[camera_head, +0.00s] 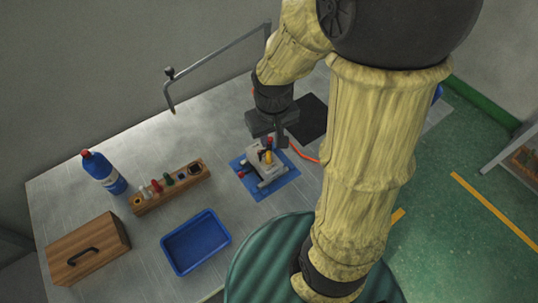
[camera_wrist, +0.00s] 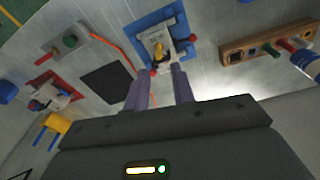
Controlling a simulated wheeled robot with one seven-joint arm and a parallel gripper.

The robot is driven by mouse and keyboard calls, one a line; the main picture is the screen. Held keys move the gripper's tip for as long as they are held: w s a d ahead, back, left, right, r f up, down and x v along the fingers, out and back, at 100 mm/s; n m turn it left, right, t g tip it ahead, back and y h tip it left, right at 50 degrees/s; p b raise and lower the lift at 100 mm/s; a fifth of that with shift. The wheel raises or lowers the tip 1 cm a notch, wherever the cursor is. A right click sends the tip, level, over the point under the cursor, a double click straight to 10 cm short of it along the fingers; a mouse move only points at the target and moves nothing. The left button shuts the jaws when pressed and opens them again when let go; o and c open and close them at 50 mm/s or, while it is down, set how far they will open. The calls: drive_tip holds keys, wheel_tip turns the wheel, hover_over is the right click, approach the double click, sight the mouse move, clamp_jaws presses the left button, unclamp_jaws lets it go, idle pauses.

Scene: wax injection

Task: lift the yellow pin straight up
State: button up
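The yellow pin (camera_head: 268,157) stands upright in a pale grey block (camera_head: 258,163) on a blue mat (camera_head: 240,183). The pin also shows in the wrist view (camera_wrist: 158,52), in the block beyond my fingertips. My gripper (camera_head: 279,141) is above the far edge of the block, pointing down. In the wrist view its two fingers (camera_wrist: 159,70) are apart, with nothing visibly clamped between them. A red-tipped pin (camera_head: 268,142) stands close to the fingers. Whether a finger touches it I cannot tell.
A wooden rack (camera_head: 170,187) with coloured pegs, a blue tray (camera_head: 196,242), a blue bottle (camera_head: 104,172) and a wooden box (camera_head: 88,250) stand to the left. A black pad (camera_head: 308,118) lies behind. A bent metal rod (camera_head: 220,52) overhangs the table.

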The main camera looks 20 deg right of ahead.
drive_tip(key=w+a+n+g+h+p, duration=0.1)
drive_tip(key=w+n+g+p, duration=0.1)
drive_tip(key=w, duration=0.3)
drive_tip(key=w+a+r+n+g+h+p, duration=0.1)
drive_tip(key=w+n+g+p, duration=0.1)
drive_tip(key=w, duration=0.3)
drive_tip(key=shift+w+a+n+g+p, duration=0.4)
drive_tip(key=shift+n+g, duration=0.1)
drive_tip(key=shift+n, duration=0.1)
drive_tip(key=shift+r, duration=0.1)
drive_tip(key=p, duration=0.4)
approach(268, 151)
drive_tip(key=x, duration=0.5)
drive_tip(key=shift+s, duration=0.15)
drive_tip(key=shift+s+d+f+p, duration=0.1)
drive_tip(key=shift+s+f+p, duration=0.15)
drive_tip(key=shift+f+p, duration=0.35)
drive_tip(key=shift+p+x, duration=1)
drive_tip(key=shift+x, duration=0.95)
